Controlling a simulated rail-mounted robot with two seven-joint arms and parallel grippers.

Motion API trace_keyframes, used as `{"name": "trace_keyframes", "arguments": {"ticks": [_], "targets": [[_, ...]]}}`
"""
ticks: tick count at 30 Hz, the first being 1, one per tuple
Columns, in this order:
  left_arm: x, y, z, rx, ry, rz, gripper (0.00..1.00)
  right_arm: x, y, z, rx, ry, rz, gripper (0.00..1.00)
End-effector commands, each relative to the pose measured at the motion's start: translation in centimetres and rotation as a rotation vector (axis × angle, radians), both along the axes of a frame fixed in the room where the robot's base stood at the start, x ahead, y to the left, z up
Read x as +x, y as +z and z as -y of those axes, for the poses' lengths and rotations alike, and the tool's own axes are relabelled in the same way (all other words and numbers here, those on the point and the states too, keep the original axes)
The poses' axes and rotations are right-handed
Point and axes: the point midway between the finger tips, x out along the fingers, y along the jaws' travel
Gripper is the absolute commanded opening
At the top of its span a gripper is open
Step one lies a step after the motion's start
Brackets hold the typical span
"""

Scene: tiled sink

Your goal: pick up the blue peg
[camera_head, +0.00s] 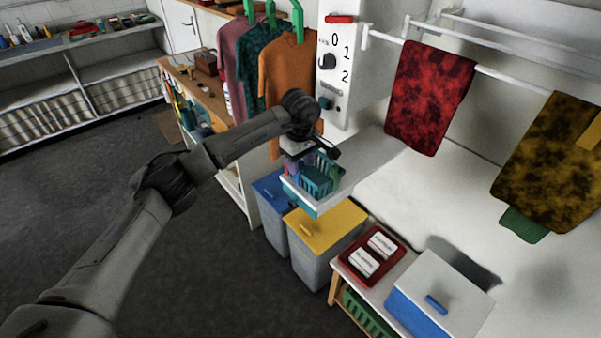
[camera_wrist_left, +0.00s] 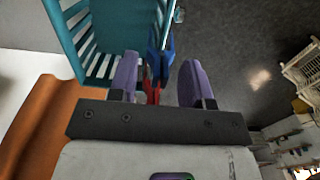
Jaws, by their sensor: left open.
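The blue peg (camera_wrist_left: 164,54) shows in the left wrist view, beside the teal basket (camera_wrist_left: 72,40) and just past a red peg (camera_wrist_left: 152,86). My left gripper (camera_wrist_left: 159,66) is open, with one purple finger on each side of the pegs. The blue peg lies between or slightly beyond the fingertips; I cannot tell whether a finger touches it. In the head view my left gripper (camera_head: 296,164) is over the left side of the teal basket (camera_head: 316,181), and the blue peg is too small to make out. My right gripper is not in view.
Shirts (camera_head: 286,82) hang close behind my left wrist. A red tray (camera_head: 350,268) and white-lidded box (camera_head: 440,280) stand to the right. The floor is clear.

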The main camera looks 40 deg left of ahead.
Motion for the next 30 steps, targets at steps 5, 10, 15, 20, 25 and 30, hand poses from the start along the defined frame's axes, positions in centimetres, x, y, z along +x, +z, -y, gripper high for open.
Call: {"name": "trace_keyframes", "arguments": {"ticks": [5,10,15,20,25,30], "targets": [[0.00,-0.26,0.01,0.000,0.000,0.000,0.45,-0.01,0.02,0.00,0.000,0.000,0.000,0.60],[0.01,-0.23,0.02,0.000,0.000,0.000,0.38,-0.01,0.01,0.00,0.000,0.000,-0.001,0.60],[0.01,-0.21,0.02,0.000,0.000,0.000,0.22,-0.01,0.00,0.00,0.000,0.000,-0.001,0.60],[0.01,-0.20,0.02,0.000,0.000,0.000,0.06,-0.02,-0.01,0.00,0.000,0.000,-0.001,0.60],[0.01,-0.19,0.02,0.000,0.000,0.000,0.00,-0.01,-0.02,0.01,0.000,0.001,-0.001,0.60],[0.01,-0.17,0.02,0.000,0.000,0.000,0.00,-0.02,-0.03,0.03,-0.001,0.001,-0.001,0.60]]}}
